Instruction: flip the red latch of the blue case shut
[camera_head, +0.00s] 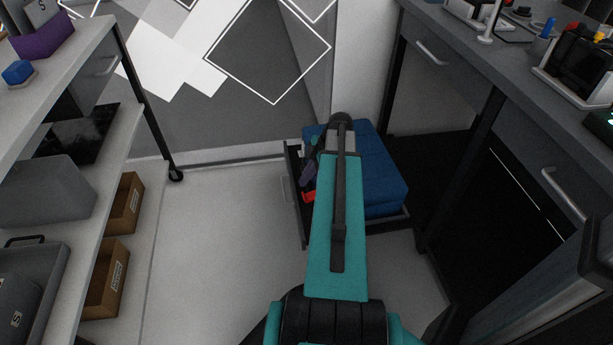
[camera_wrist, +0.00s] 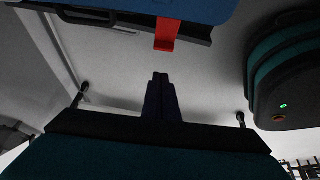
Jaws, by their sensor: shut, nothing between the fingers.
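The blue case (camera_head: 378,172) sits low in a dark drawer or tray on the right side of the aisle, partly hidden behind my arm. Its red latch (camera_head: 309,196) shows at the case's left side and sticks out from it. In the wrist view the latch (camera_wrist: 166,35) projects from the edge of the blue case (camera_wrist: 190,8). My gripper (camera_wrist: 160,78) is shut and empty, its fingertips pointing at the latch with a visible gap between them. In the head view my gripper (camera_head: 307,176) is small, dark and partly hidden by my arm, close to the latch.
The dark drawer (camera_head: 291,190) with a front handle holds the case. A grey counter (camera_head: 480,75) with handles runs along the right. A shelf rack (camera_head: 125,150) with brown boxes (camera_head: 107,280) stands on the left. The floor (camera_head: 210,240) between them is clear.

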